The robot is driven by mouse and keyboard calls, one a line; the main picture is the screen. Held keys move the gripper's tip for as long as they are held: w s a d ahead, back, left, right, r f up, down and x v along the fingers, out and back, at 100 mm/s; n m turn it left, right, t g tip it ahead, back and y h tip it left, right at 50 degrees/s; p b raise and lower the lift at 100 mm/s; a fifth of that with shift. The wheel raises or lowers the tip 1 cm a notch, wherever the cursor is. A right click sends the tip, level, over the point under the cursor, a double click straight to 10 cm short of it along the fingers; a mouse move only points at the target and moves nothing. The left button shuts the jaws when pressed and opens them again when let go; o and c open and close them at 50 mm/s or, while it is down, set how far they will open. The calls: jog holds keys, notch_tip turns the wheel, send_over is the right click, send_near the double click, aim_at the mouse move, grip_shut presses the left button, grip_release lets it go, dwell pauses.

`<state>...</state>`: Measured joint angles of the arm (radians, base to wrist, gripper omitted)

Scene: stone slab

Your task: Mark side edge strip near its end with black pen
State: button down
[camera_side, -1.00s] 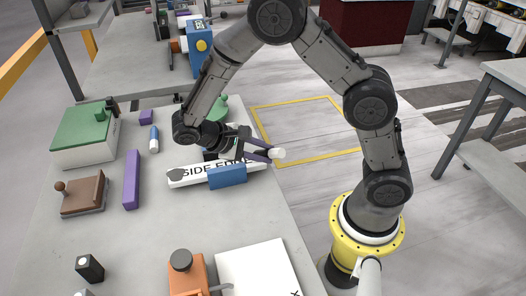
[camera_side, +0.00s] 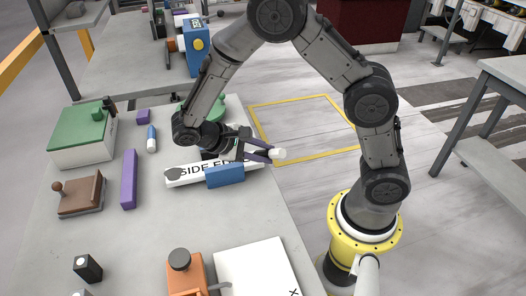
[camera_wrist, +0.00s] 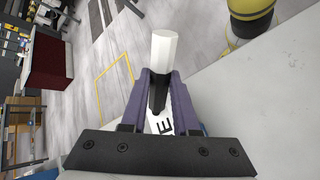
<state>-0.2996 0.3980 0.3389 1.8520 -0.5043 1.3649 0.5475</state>
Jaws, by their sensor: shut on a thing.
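The side edge strip (camera_side: 186,179) is a white bar with black lettering, lying on the grey slab near its right edge. My arm and a blue block hide part of it. My gripper (camera_side: 265,152) is over the strip's right end, its purple fingers pointing right. It is shut on the pen (camera_side: 279,154), whose white end shows at the fingertips. In the wrist view the pen (camera_wrist: 164,52) has a white body and a black lower part between the fingers (camera_wrist: 158,88). Part of the strip (camera_wrist: 163,124) shows beneath. I cannot tell whether the pen touches it.
The blue block (camera_side: 225,176) stands against the strip's front side. A dark disc (camera_side: 174,174) is at its left end. A purple bar (camera_side: 129,179), a brown block with a knob (camera_side: 82,196) and a green-topped box (camera_side: 82,150) stand left.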

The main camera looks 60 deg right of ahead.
jog(key=shift+s+a, duration=0.15)
jog(key=shift+s, duration=0.5)
jog(key=shift+s+a, duration=0.15)
jog(key=shift+s, duration=0.45)
dwell(2.0)
jog(key=shift+r, duration=3.5)
